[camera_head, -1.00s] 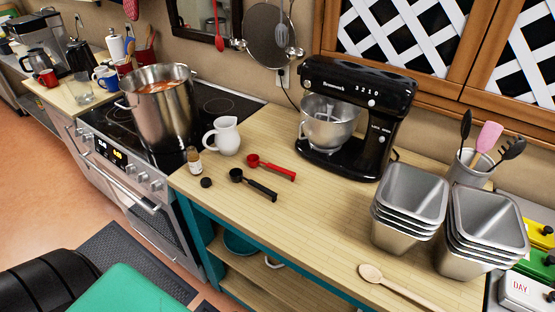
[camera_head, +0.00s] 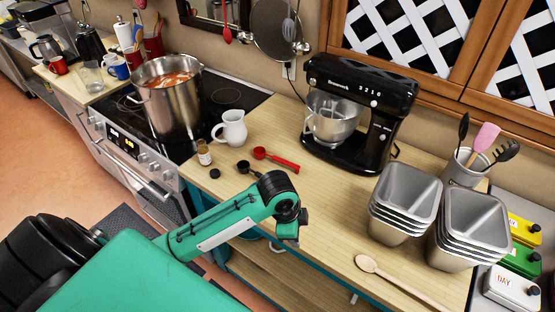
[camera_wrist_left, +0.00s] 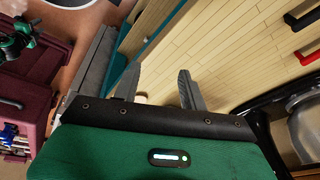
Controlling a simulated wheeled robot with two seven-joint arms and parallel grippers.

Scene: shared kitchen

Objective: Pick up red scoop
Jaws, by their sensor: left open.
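The red scoop (camera_head: 275,159) lies on the wooden counter, its round cup toward the white pitcher and its handle pointing right. In the left wrist view only the end of its red handle (camera_wrist_left: 307,54) shows at the upper right edge. A black scoop (camera_head: 244,168) lies beside it, its handle partly hidden behind my left arm; it also shows in the wrist view (camera_wrist_left: 303,16). My left gripper (camera_wrist_left: 157,84) is open and empty above the counter's front edge, apart from the red scoop. Its fingers are not clear in the head view. My right gripper is not seen.
A white pitcher (camera_head: 231,127), small bottle (camera_head: 204,154) and dark cap (camera_head: 214,174) stand near the scoops. A black stand mixer (camera_head: 361,110) is behind right. Stacked metal tins (camera_head: 404,198) and a wooden spoon (camera_head: 400,280) are at right. A large pot (camera_head: 168,95) sits on the stove.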

